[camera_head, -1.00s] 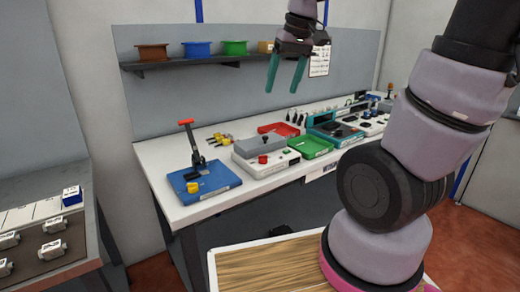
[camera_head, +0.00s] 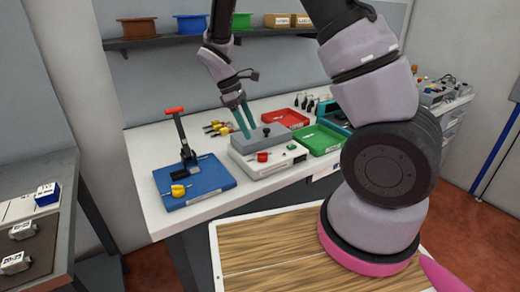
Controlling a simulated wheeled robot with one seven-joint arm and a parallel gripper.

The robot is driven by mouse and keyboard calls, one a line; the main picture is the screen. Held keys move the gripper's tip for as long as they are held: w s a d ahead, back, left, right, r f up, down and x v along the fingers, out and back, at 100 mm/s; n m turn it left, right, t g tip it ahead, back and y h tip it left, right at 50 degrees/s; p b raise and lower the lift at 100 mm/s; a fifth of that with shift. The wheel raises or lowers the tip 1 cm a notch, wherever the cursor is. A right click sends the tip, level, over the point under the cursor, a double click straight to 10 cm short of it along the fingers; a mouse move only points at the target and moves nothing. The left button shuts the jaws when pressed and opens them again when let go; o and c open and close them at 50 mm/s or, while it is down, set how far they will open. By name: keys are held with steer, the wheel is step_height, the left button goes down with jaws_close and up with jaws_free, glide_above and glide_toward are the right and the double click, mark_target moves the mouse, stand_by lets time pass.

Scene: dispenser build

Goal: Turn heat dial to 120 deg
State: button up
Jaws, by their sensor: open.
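A white device with a grey block on top (camera_head: 262,140) stands on the bench. A red knob (camera_head: 262,156) sits on its front panel, and a small black knob is on the grey block. The red knob looks like the heat dial; its setting marks are too small to read. My gripper (camera_head: 248,131), with two teal fingers, points down at the back left of the grey block, above and behind the red knob. It is open with nothing between the fingers. I cannot tell whether a fingertip touches the block.
A blue base with a red-handled lever press (camera_head: 205,182) stands left of the device. Green (camera_head: 318,139) and red (camera_head: 286,117) trays lie to the right and behind. Yellow-handled tools (camera_head: 220,127) lie behind. A shelf with spools (camera_head: 190,23) runs above.

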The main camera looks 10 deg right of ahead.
mark_target(263, 156)
steer(key=x, duration=0.9)
steer(key=shift+s+f, duration=0.1)
steer(key=shift+f, duration=0.1)
jaws_close()
steer(key=shift+d, duration=0.1)
